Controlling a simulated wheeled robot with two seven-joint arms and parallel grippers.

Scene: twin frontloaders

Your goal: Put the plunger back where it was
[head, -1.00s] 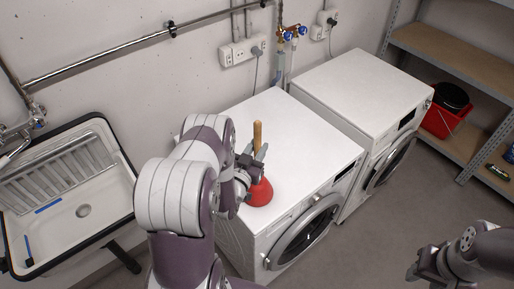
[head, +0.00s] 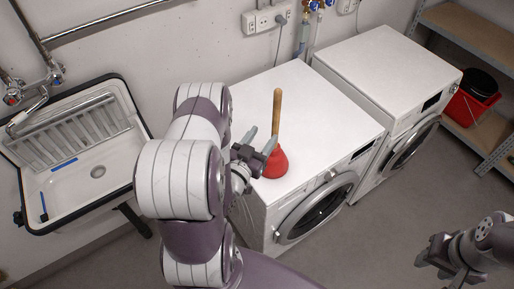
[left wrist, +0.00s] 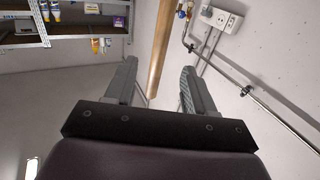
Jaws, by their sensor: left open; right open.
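The plunger (head: 275,160) stands upright on top of the left white washing machine (head: 310,112), near its front edge. It has a red rubber cup and a wooden handle. My right gripper (head: 440,262) is open and empty over the floor at the lower right.
A second white washing machine (head: 385,75) stands to the right. A sink (head: 112,185) with a drainer is at the left. A red bucket (head: 470,104) sits on a shelf unit (head: 470,40) at the right. Wall pipes and sockets run behind the machines.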

